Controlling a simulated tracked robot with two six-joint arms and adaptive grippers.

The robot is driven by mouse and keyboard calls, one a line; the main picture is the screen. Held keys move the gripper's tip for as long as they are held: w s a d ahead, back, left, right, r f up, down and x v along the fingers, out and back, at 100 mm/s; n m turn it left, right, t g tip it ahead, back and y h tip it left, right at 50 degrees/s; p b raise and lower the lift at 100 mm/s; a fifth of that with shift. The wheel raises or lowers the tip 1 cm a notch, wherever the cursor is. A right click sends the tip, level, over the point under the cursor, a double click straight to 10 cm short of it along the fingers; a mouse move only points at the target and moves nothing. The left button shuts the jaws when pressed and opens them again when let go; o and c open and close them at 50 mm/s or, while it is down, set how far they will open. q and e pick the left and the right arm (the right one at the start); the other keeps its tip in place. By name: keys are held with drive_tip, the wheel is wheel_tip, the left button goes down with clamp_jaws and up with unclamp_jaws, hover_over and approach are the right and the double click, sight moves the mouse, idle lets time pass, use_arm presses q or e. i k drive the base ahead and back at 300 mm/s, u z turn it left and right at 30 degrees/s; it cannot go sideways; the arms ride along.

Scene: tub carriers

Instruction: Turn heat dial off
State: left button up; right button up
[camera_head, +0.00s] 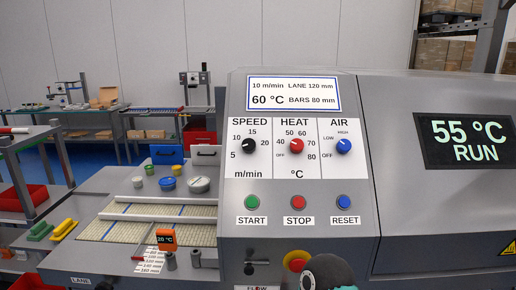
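The heat dial (296,146) is a red knob in the middle of the white control panel, under the word HEAT. Its scale runs from OFF at lower left, over 50 and 60 at the top, to 80 at lower right. A small pale mark on the knob seems to point to the upper left, but it is too small to read surely. The big display (467,140) reads 55 °C RUN. Nothing touches the dial. No gripper fingers show; a dark rounded part at the bottom centre may be mine.
The black speed dial (248,146) and blue air dial (343,146) flank the heat dial. Below are the green start (252,202), red stop (297,202) and blue reset (344,202) buttons. A red-and-yellow emergency button (296,261) sits lower.

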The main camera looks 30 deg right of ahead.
sight(297, 146)
drive_tip(key=u, duration=0.5)
drive_tip(key=i, duration=0.6)
drive_tip(key=z, duration=1.6)
